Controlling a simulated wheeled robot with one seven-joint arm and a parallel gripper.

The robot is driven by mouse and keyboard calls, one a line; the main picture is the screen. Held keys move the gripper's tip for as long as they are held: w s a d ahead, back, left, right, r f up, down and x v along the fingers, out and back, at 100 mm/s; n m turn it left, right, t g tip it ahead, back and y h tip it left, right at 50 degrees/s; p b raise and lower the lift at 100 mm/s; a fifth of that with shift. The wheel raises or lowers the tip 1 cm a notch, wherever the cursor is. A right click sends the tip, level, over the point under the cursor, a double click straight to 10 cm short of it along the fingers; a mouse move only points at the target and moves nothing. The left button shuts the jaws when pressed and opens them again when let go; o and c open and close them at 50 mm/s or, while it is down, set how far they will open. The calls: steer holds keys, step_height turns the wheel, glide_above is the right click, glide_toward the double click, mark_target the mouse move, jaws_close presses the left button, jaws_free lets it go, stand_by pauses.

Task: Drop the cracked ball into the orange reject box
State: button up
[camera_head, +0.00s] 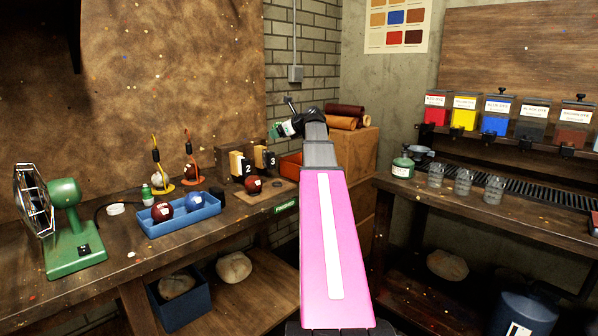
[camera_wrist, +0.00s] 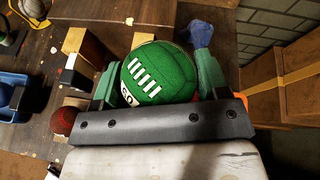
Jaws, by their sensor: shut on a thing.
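My gripper (camera_wrist: 158,82) is shut on a green leather ball (camera_wrist: 160,68) with white lacing and dark-on-white lettering. The ball sits between the two green fingers; no crack can be made out on the side that shows. In the head view my gripper (camera_head: 283,129) is raised above the back corner of the left bench, mostly hidden by its own wrist. The orange box (camera_head: 290,163) stands on the bench below it, partly hidden by my arm. A bit of orange also shows beside the right finger in the wrist view (camera_wrist: 222,92).
A blue tray (camera_head: 178,226) holds a dark red and a blue ball. A green fan (camera_head: 65,215) stands at left. A blue cloth-like thing (camera_wrist: 200,32) lies beyond the held ball. Leather rolls (camera_head: 343,117) top a cabinet at right.

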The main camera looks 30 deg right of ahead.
steer(key=shift+s+d+f, duration=0.6)
steer(key=shift+d+f, duration=1.2)
steer(key=shift+s+d+f, duration=0.55)
steer(key=shift+d+f, duration=1.3)
steer(key=shift+s+d+f, duration=0.6)
steer(key=shift+d+f, duration=1.2)
steer(key=shift+f, duration=0.5)
